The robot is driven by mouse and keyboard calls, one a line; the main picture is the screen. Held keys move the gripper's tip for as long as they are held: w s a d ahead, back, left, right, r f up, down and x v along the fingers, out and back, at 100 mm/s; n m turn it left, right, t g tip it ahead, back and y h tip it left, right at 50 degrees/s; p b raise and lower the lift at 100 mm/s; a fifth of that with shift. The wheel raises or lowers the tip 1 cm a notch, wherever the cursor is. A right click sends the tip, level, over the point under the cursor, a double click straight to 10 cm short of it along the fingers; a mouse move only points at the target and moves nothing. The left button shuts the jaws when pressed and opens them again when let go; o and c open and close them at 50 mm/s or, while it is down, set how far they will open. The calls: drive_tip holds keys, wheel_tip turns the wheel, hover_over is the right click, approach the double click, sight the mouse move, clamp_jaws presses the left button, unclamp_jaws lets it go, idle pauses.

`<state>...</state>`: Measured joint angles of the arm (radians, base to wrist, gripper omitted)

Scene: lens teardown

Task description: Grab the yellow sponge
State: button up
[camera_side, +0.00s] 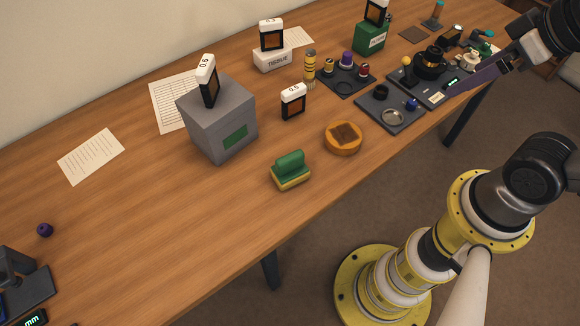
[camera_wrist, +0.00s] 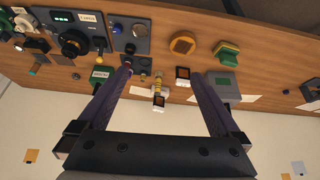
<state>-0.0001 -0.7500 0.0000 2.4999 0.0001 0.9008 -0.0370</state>
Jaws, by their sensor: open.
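The sponge (camera_side: 290,181) is a small yellow block with a green top part. It sits on the wooden table near its front edge, right of the grey box and left of the round orange dish. In the wrist view the yellow and green sponge (camera_wrist: 227,50) is at the upper right, beyond the fingertips. My gripper (camera_side: 455,88) is at the upper right of the side view, above the dark trays and well away from the sponge. In the wrist view its two purple fingers (camera_wrist: 161,73) are wide apart with nothing held between them.
A grey box (camera_side: 212,134) with a black-and-white card holder on top stands left of the sponge. The orange dish (camera_side: 344,138) is close on its right. A dark tray (camera_side: 390,112), bottles and a green box (camera_side: 371,37) fill the right side.

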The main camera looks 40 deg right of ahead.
drive_tip(key=w+a+r+n, duration=0.35)
drive_tip(key=w+n, duration=0.25)
drive_tip(key=w, duration=0.2)
drive_tip(key=n+g, duration=0.6)
drive_tip(key=n, duration=0.4)
hover_over(290, 166)
drive_tip(key=w, duration=0.1)
drive_tip(key=f, duration=1)
drive_tip(key=d+f, duration=0.1)
drive_tip(key=f, duration=0.4)
wheel_tip(290, 166, down, 8)
drive_tip(key=shift+r, duration=0.1)
drive_tip(key=shift+a+f, duration=0.1)
drive_tip(key=shift+f, duration=2.75)
